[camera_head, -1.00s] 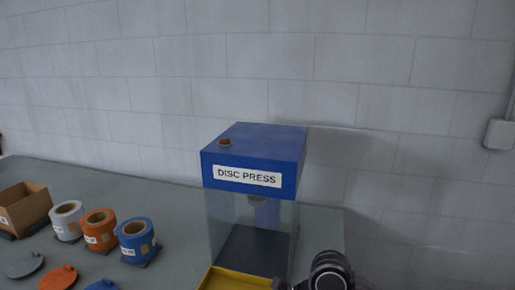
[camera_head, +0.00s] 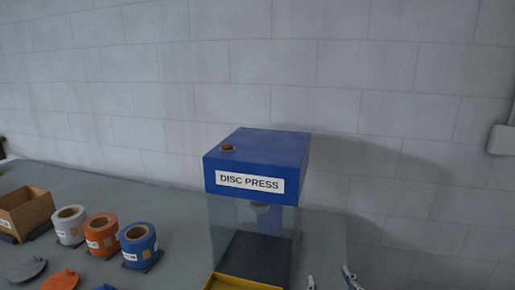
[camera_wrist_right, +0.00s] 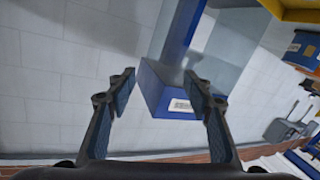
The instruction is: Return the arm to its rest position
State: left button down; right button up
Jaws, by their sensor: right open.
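My right gripper (camera_head: 331,281) shows at the bottom edge of the head view, just right of the disc press, with only its fingertips in the frame. In the right wrist view its two fingers (camera_wrist_right: 160,85) stand wide apart with nothing between them but the wall and part of a blue box-like body beyond. The disc press (camera_head: 256,165) has a blue top with a red button and clear sides, and stands on the grey table. The gripper looks apart from the press. My left gripper is not in the head view.
A yellow tray (camera_head: 240,283) sits at the front of the press. White, orange and blue rolls (camera_head: 138,245) stand at the left by a cardboard box (camera_head: 26,211). Flat lids (camera_head: 61,280) lie in front of them. A block wall (camera_head: 300,70) rises behind the grey table (camera_head: 185,215).

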jog(key=s+d+f+m+g+h, duration=0.1)
jog(key=s+d+f+g, duration=0.1)
jog(key=s+f+g, duration=0.45)
jog(key=s+d+f+m+g, duration=0.1)
jog(key=s+d+f, duration=0.25)
jog(key=f, duration=0.55)
jog(key=s+a+f+g, duration=0.1)
jog(key=s+f+g, duration=0.65)
jog(key=s, duration=0.85)
notch_tip(320, 180, down, 28)
jog(key=s, duration=0.2)
jog(key=s+d+f+g, duration=0.1)
jog(key=s+d+f, duration=0.1)
jog(key=s+f, duration=1.3)
jog(key=shift+s+d+f+n, duration=0.2)
jog(key=shift+s+d+n, duration=0.2)
jog(key=shift+s, duration=0.4)
